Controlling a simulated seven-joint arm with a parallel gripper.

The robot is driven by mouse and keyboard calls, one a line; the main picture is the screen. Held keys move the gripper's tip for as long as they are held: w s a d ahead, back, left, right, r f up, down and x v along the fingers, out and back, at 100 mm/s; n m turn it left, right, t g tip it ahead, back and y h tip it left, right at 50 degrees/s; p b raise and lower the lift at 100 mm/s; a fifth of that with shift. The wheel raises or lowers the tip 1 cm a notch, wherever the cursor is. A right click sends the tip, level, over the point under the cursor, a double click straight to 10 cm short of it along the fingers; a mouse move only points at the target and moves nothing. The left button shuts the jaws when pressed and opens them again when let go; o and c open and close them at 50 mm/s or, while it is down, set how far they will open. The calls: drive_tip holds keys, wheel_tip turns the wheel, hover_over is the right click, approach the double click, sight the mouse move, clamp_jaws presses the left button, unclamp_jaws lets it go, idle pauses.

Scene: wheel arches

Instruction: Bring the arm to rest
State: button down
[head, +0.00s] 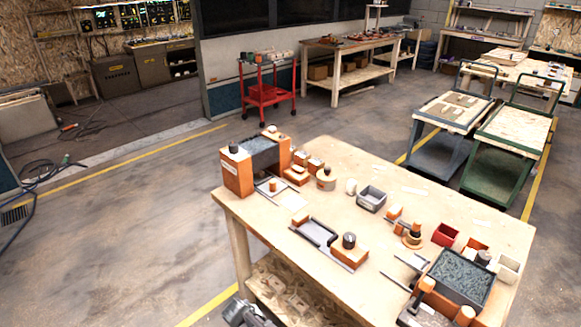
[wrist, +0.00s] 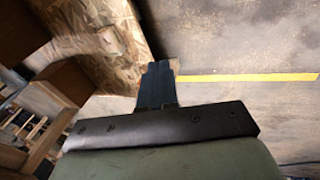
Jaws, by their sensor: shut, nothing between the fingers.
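My gripper (wrist: 158,68) shows in the wrist view with its two dark fingers together, shut and empty. The floor with a yellow line (wrist: 245,77) lies beyond the fingertips. A chipboard surface (wrist: 95,35) and wooden parts of a bench are at the upper left of that view, apart from the fingers as far as I can tell. The fingers cannot be made out there.
The workbench carries orange blocks with a grey slab (head: 258,150), a grey bin (head: 371,199), a red bin (head: 445,235) and a dark tray (head: 462,278). A chipboard shelf (head: 290,290) sits under the top. Open floor (head: 130,230) lies to the left.

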drive_tip(key=s+d+f+m+g, duration=0.35)
drive_tip(key=s+d, duration=0.55)
drive_tip(key=d, duration=0.4)
drive_tip(key=s+d+f+m+g, duration=0.2)
drive_tip(key=s+d+f+g, duration=0.25)
drive_tip(key=s+d, duration=0.65)
drive_tip(key=s+d+f+m+g+y, duration=0.1)
drive_tip(key=s+d+m+g+y, duration=0.1)
drive_tip(key=s+d, duration=0.3)
drive_tip(key=s, duration=0.3)
drive_tip(key=shift+s+d, duration=0.15)
drive_tip(key=shift+d, duration=0.2)
drive_tip(key=shift+f, duration=0.15)
